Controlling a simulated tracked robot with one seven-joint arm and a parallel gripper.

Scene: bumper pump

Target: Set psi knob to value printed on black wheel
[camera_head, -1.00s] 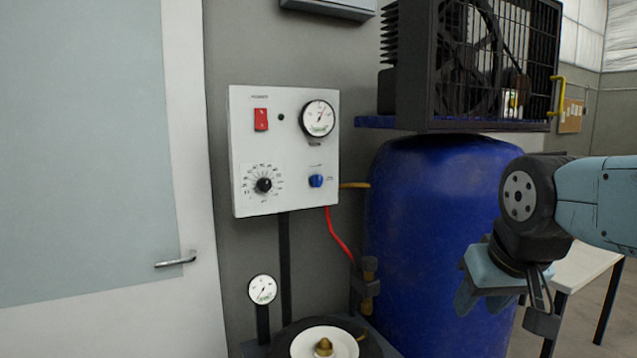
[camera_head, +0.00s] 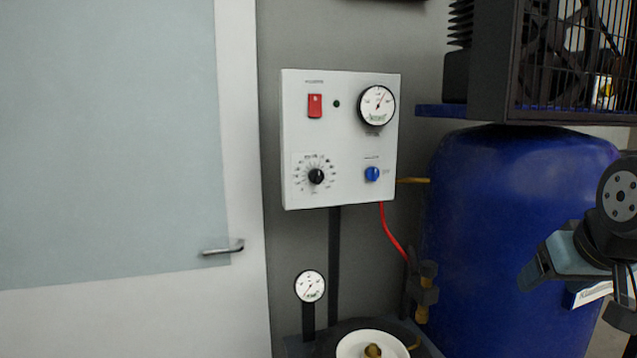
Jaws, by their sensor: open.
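The psi knob, a black dial (camera_head: 316,176) ringed by a printed scale, is on the lower left of the white control panel (camera_head: 341,146) on the grey wall. The scale numbers are too small to read. My gripper (camera_head: 532,277) is at the right edge, in front of the blue barrel and well apart from the panel. Its jaws point down and left, open and empty.
The panel also has a red switch (camera_head: 314,106), a gauge (camera_head: 377,106) and a blue knob (camera_head: 372,174). The blue barrel (camera_head: 490,205) and caged fan unit (camera_head: 565,65) fill the right. A door (camera_head: 110,140) is at left.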

